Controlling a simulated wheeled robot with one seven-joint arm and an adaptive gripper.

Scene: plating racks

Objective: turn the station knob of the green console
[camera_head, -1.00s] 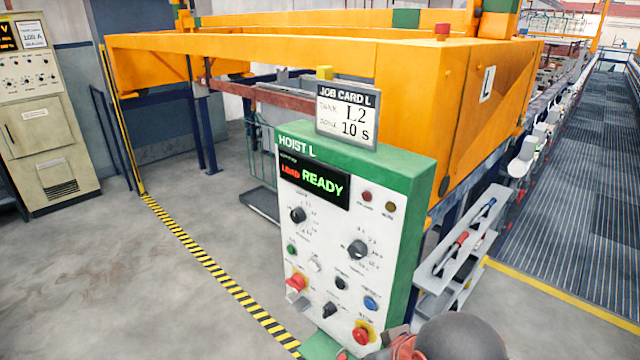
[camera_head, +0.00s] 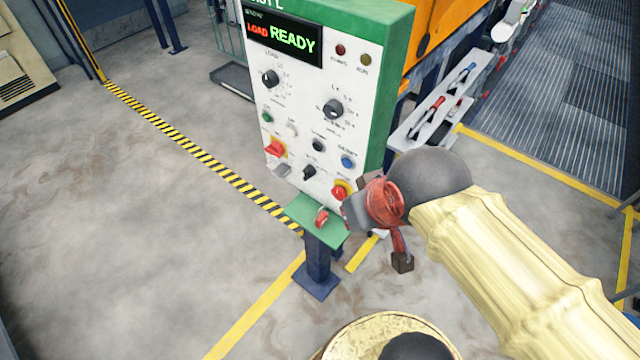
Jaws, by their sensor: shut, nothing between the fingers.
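The green console (camera_head: 385,90) stands on a dark post, its white face towards me. Its display (camera_head: 283,40) reads LOAD in red and READY in green. Two larger black rotary knobs with marks around them sit on the face, an upper left knob (camera_head: 270,78) and a right knob (camera_head: 333,108). The lettering is too small to tell which is the station knob. A smaller black selector (camera_head: 309,173) is lower down. My gripper (camera_head: 352,212), with red and dark parts, is shut and empty, beside the console's lower right corner, below and right of the knobs.
A red emergency-type button (camera_head: 340,189) is close to my gripper, and a red switch (camera_head: 275,148) sits at lower left. A green shelf (camera_head: 302,212) juts out below the face. A grey tool rack (camera_head: 425,125) stands behind right. The floor at left is clear.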

